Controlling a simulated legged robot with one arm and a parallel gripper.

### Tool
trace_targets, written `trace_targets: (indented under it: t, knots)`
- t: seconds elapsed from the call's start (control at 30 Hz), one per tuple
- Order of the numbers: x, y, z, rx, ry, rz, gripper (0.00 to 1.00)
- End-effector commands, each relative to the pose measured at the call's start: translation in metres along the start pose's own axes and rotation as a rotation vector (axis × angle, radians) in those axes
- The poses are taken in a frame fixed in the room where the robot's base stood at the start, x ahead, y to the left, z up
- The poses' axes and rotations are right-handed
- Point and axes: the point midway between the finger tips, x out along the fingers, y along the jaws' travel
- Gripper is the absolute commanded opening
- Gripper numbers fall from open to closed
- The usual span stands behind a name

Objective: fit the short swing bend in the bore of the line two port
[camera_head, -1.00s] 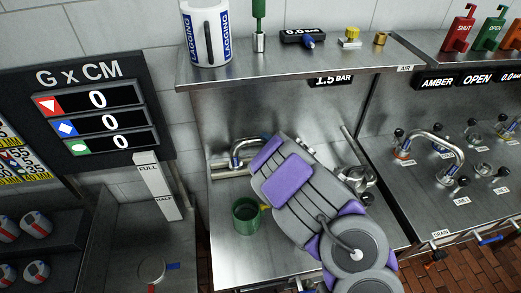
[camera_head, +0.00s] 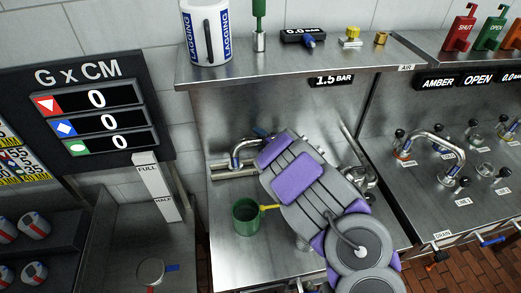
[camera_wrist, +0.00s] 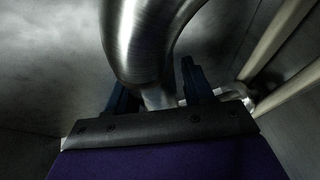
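A short shiny metal bend (camera_head: 240,148), which looks like the short swing bend, stands at a rack of metal bars on the left of the steel bench. My gripper (camera_head: 262,133) is at its right side, mostly hidden behind my purple and grey arm. In the wrist view the bend (camera_wrist: 140,45) curves up between my two dark blue fingers (camera_wrist: 158,88). The fingers look open, with a gap beside the metal; contact is not clear. Metal ports with small tags, such as this one (camera_head: 485,170), stand on the right bench. I cannot read which is line two.
A green cup (camera_head: 246,219) with a yellow handle stands in front of the rack. A larger bend (camera_head: 432,140) arches over the right bench. More metal fittings (camera_head: 368,176) are partly hidden behind my arm. A shelf (camera_head: 290,68) overhangs the rack.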

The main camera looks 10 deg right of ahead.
Motion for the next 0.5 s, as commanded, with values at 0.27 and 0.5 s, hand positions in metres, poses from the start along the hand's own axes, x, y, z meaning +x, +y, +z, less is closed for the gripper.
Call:
trace_targets:
  t: [0.27,0.5]
  knots:
    - [0.0000,-0.0003,0.0001,0.000,0.000,-0.001,0.25]
    - [0.0001,-0.0013,0.0001,0.000,0.000,-0.003,0.02]
